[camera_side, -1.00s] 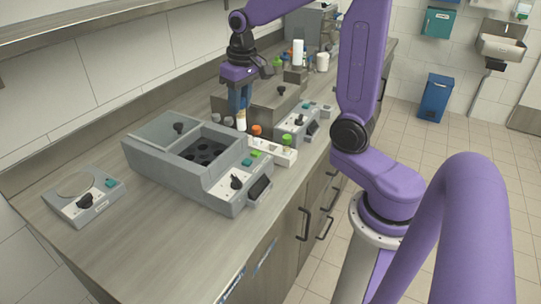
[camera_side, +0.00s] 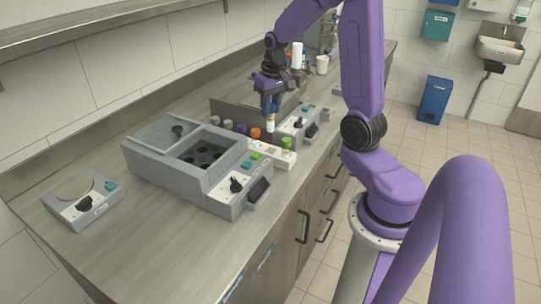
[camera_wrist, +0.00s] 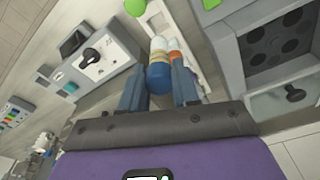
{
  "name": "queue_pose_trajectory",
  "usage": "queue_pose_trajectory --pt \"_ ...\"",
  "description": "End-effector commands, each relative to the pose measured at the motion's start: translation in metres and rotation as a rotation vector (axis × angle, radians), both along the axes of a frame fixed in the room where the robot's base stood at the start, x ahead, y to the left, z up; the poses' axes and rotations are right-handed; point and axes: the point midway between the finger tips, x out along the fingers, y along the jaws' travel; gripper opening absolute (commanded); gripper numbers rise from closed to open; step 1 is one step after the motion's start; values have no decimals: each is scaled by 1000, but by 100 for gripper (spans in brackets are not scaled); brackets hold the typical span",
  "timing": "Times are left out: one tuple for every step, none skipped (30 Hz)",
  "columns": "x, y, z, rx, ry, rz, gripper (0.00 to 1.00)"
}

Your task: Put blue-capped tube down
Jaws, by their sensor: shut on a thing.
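My gripper (camera_side: 270,106) is shut on the blue-capped tube, whose pale lower part (camera_side: 270,125) shows below the fingers. In the wrist view the blue cap (camera_wrist: 160,78) sits between the two fingers. The tube looks about upright over the white rack (camera_side: 277,157), between the orange-capped tube (camera_side: 255,133) and the green-capped tube (camera_side: 286,143). I cannot tell whether its lower end touches the rack. A purple-capped tube (camera_side: 241,128) and grey-capped tubes (camera_side: 228,124) stand farther left in the row.
A grey block unit with dark round wells (camera_side: 170,165) stands left of the rack. A small device with a black knob (camera_side: 298,125) is close behind on the right. Another small device (camera_side: 85,200) sits at far left.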

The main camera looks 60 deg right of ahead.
Motion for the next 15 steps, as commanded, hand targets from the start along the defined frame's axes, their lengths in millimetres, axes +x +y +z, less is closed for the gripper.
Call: queue_pose_trajectory --pt "-1 0 -7 2 5 0 1" --pt "-1 0 -11 2 5 0 1" --pt "-1 0 -18 3 7 1 1" --pt "-1 1 -24 3 7 1 1" --pt "-1 1 -29 2 7 2 1" --pt "-1 1 -37 2 7 2 1" --pt "-1 1 -42 3 7 1 1" --pt "-1 1 -47 3 7 1 1" --pt "-1 0 -52 2 6 0 1" --pt "-1 0 -56 2 6 0 1" --pt "-1 0 -58 1 3 0 1" --pt "0 0 -61 1 3 0 1" --pt "0 0 -62 1 3 0 1" --pt "0 0 -64 1 2 0 1" --pt "0 0 -66 1 2 1 1"
